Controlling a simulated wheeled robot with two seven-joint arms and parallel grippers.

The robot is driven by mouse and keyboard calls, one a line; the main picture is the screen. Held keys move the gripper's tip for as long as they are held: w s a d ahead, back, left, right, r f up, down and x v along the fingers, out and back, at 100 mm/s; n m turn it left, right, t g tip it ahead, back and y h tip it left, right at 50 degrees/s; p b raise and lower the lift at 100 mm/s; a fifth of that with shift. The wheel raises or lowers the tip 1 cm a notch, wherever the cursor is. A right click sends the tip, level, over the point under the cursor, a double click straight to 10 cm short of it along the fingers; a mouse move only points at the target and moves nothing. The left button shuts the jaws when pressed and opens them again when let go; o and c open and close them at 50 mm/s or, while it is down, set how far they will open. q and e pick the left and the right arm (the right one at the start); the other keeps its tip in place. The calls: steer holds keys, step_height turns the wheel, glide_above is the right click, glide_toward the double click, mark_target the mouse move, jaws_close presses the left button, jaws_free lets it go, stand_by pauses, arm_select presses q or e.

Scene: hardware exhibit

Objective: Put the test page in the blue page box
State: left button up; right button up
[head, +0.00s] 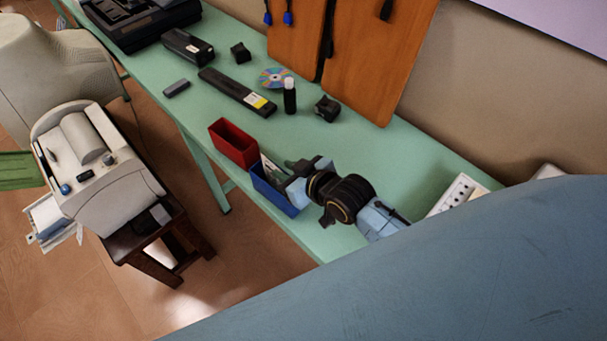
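The blue page box (275,197) stands at the front edge of the green table, just right of a red box. A small pale, patterned piece (267,165), which looks like the test page, shows at the box's opening beside my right gripper. My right gripper (288,171) is at the box's top, its fingers over the opening and partly hidden. I cannot tell whether the fingers grip the page or are apart from it. My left gripper is not in view.
The red box (233,142) stands left of the blue one. A printer (95,165) with paper in its tray (47,215) sits on a dark stool. A power strip (459,193) is at right.

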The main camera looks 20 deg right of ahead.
steer(key=v, duration=0.7)
steer(key=shift+s, duration=0.1)
